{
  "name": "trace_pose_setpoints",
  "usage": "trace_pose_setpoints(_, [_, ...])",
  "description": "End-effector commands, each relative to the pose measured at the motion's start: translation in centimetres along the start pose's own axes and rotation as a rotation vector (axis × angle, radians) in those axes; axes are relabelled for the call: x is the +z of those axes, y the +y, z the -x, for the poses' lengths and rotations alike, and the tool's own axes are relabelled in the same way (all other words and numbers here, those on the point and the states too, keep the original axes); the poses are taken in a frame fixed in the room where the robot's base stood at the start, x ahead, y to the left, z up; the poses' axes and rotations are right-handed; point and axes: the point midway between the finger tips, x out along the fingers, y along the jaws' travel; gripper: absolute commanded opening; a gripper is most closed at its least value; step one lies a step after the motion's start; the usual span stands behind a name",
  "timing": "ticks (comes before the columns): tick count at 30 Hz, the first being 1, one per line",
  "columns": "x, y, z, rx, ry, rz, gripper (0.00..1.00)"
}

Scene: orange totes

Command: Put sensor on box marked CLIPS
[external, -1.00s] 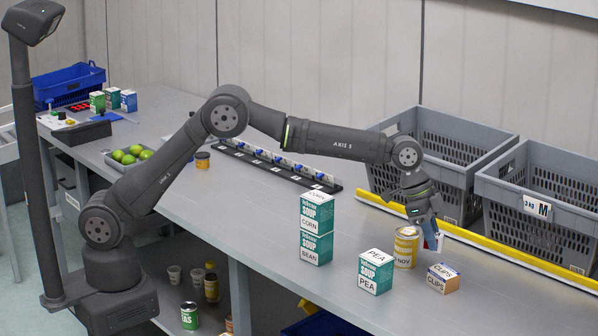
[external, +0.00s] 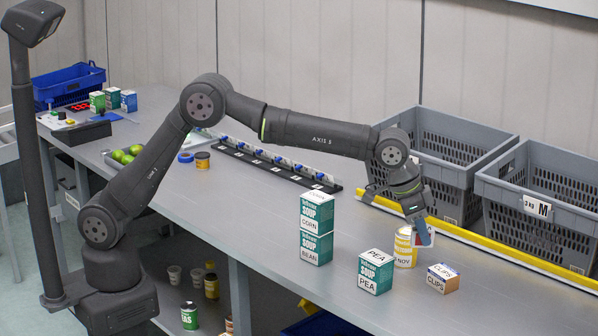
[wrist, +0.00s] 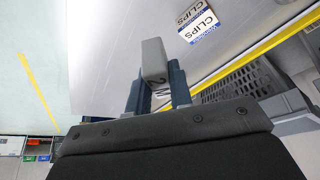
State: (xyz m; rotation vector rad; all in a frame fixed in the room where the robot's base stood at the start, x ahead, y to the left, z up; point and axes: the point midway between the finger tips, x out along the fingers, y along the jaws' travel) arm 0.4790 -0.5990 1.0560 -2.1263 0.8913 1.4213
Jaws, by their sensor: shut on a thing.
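My gripper (external: 421,232) is shut on a grey block, the sensor, which shows between the fingers in the wrist view (wrist: 153,62) with dark markings on its side. The box marked CLIPS (external: 442,279) stands on the bench to the right of and nearer the camera than my gripper. Its top is bare. In the wrist view the CLIPS box (wrist: 197,22) lies beyond the held block, apart from it.
A yellow can (external: 404,250) stands right by my gripper in the external view. A PEA box (external: 375,272) and stacked CORN and BEAN boxes (external: 316,247) stand to the left. Grey crates (external: 540,205) and a yellow strip (external: 500,252) line the back edge.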

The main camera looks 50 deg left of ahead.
Motion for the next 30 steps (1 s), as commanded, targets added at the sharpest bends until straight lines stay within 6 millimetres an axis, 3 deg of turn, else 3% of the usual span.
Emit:
trace_pose_setpoints(15, [-2.2,-8.9,-7.6,-0.005,0.0,0.011,0.0])
trace_pose_setpoints(23, [-2.4,-10.0,-9.0,-0.003,0.0,0.008,0.0])
trace_pose_setpoints(30, [-1.1,-10.0,-12.0,-0.004,0.0,0.009,0.0])
